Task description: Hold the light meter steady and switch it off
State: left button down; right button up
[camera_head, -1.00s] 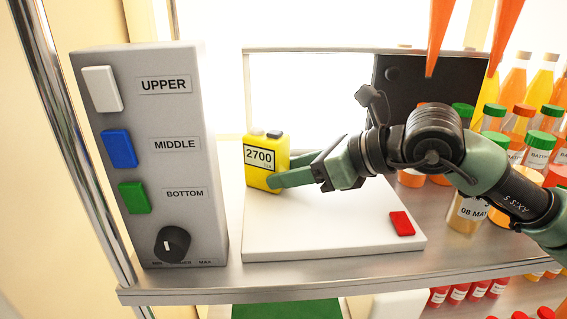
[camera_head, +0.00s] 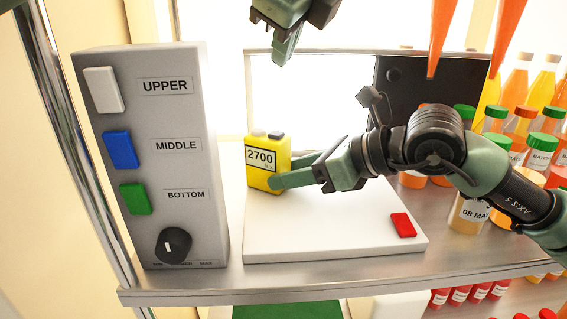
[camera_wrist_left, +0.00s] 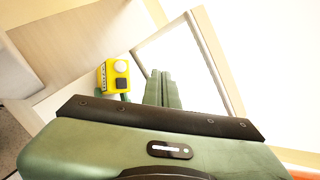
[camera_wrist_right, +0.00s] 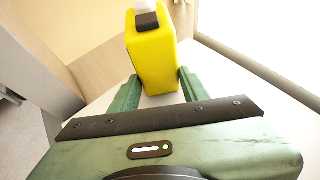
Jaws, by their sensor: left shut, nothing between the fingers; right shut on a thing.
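The light meter (camera_head: 267,165) is a small yellow box with a display reading 2700. It stands upright on the white board, with a pale dome and a dark button on top. My right gripper (camera_head: 277,176) is shut on its sides; the right wrist view shows the yellow body (camera_wrist_right: 152,55) between the green fingers. My left gripper (camera_head: 284,52) is above and behind the meter, fingers together and empty, pointing down. In the left wrist view, the meter's top with its dome and dark button (camera_wrist_left: 122,82) shows left of the closed fingers (camera_wrist_left: 162,88).
A grey control box (camera_head: 150,160) with white, blue and green buttons and a dial stands left of the meter. The white board (camera_head: 330,225) carries a red button (camera_head: 403,225). A bright panel (camera_head: 310,100) is behind; juice bottles (camera_head: 537,150) crowd the right.

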aim_at(278, 135)
pick_arm(q)
jog(key=shift+n+y, duration=0.3)
jog(key=shift+w+a+f, duration=0.1)
jog(key=shift+a+f, duration=0.05)
jog(key=shift+f, duration=1.4)
jog(key=shift+w+a+f, duration=0.1)
jog(key=shift+a+f, duration=0.05)
jog(key=shift+f, duration=1.35)
jog(key=shift+w+a+f, duration=0.1)
jog(key=shift+a+f, duration=0.05)
jog(key=shift+f, duration=1.4)
jog(key=shift+f, duration=0.45)
jog(key=shift+f, duration=0.3)
jog(key=shift+r, duration=0.75)
jog(key=shift+r, duration=0.1)
